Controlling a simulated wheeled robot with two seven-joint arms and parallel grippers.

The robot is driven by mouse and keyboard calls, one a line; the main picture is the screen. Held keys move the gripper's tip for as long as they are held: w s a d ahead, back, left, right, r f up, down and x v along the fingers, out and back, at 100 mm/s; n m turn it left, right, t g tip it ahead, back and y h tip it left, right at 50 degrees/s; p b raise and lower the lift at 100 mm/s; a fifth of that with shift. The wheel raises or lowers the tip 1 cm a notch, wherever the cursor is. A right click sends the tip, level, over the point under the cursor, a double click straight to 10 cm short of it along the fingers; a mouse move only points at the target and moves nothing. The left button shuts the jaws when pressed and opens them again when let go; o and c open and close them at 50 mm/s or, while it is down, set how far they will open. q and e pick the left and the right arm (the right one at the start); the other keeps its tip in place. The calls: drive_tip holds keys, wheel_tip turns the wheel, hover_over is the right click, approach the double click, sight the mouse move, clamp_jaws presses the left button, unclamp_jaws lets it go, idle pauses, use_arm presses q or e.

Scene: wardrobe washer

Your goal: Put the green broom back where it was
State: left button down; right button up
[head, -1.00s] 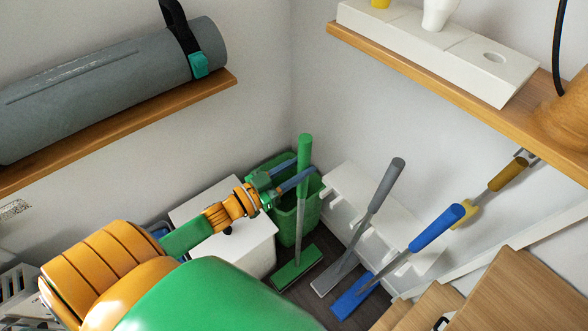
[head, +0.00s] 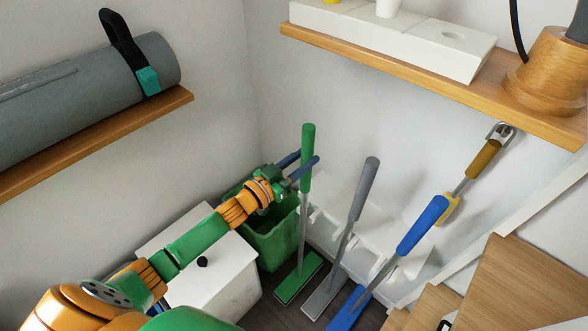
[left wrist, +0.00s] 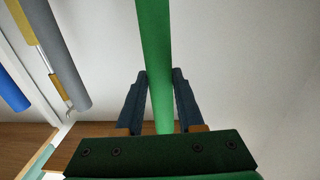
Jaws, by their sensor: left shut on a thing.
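The green broom (head: 308,148) stands nearly upright, with a green grip on top, a grey shaft, and its green head (head: 299,279) low at the dark floor. My left gripper (head: 307,159) is shut on the green grip, with one blue finger on each side. In the left wrist view, the green handle (left wrist: 156,60) passes between the two blue fingers (left wrist: 160,82). The white rack (head: 345,222) is on the wall just right of the broom; its slots are partly hidden by handles. I cannot tell whether the shaft touches it. My right gripper is not seen.
A grey broom (head: 364,190) and a blue broom (head: 423,224) stand to the right. A green bin (head: 272,240) is behind my gripper. A white box (head: 215,275) is under my left arm. Wooden shelves (head: 430,85) overhang, and a yellow-handled tool (head: 484,158) hangs at right.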

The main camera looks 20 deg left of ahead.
use_arm(q)
drive_tip(key=shift+w+d+f+b, duration=0.3)
drive_tip(key=shift+w+f+b, duration=0.15)
drive_tip(key=shift+w+b, duration=0.35)
drive_tip(key=shift+w+d+f+b, duration=0.25)
drive_tip(key=shift+w+f+b, duration=0.2)
drive_tip(key=shift+w+b, duration=0.3)
drive_tip(key=shift+f, duration=0.2)
drive_tip(key=shift+c, duration=2.2)
unclamp_jaws()
drive_tip(key=shift+s, duration=0.1)
drive_tip(key=o, duration=0.3)
drive_tip(key=shift+f, duration=0.1)
